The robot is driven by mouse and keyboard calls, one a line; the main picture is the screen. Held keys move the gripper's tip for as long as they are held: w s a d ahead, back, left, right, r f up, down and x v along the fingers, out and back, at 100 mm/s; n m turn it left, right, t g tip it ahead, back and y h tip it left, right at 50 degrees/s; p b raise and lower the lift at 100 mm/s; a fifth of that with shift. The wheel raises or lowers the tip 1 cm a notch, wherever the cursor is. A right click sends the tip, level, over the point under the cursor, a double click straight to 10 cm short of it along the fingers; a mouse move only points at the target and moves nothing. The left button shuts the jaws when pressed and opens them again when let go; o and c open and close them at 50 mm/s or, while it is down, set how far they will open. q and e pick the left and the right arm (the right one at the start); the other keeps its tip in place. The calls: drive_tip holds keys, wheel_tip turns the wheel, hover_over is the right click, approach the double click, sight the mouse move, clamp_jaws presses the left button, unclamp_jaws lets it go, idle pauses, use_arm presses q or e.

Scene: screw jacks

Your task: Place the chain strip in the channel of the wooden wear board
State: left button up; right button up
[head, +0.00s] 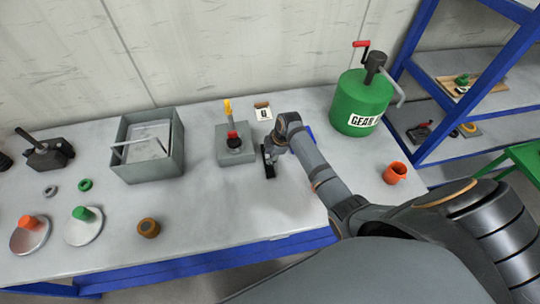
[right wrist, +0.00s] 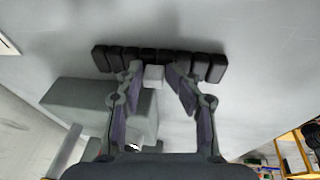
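The chain strip (right wrist: 205,66) is a row of several black blocks in the right wrist view, crossing just past my right fingertips. In the head view it is a short dark strip (head: 268,163) on or just above the grey table, right of a grey block. My right gripper (right wrist: 154,78) has its fingers on both sides of a small light grey tab at the strip's middle, and they appear to touch it. A light wooden board (head: 452,86) lies on the blue shelf at right; I cannot make out a channel in it. My left gripper is out of view.
The grey block (head: 238,155) with a red knob and yellow handle stands close left of my right gripper. A grey open box (head: 150,174) is farther left. A green GEAR can (head: 358,105) and an orange cup (head: 395,173) stand right. The table's front middle is clear.

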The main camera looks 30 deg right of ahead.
drive_tip(key=o, duration=0.7)
drive_tip(key=shift+w+d+f, duration=0.2)
drive_tip(key=o, duration=0.5)
drive_tip(key=shift+r, duration=0.1)
drive_tip(key=shift+c, duration=0.2)
drive_tip(key=shift+r, duration=0.1)
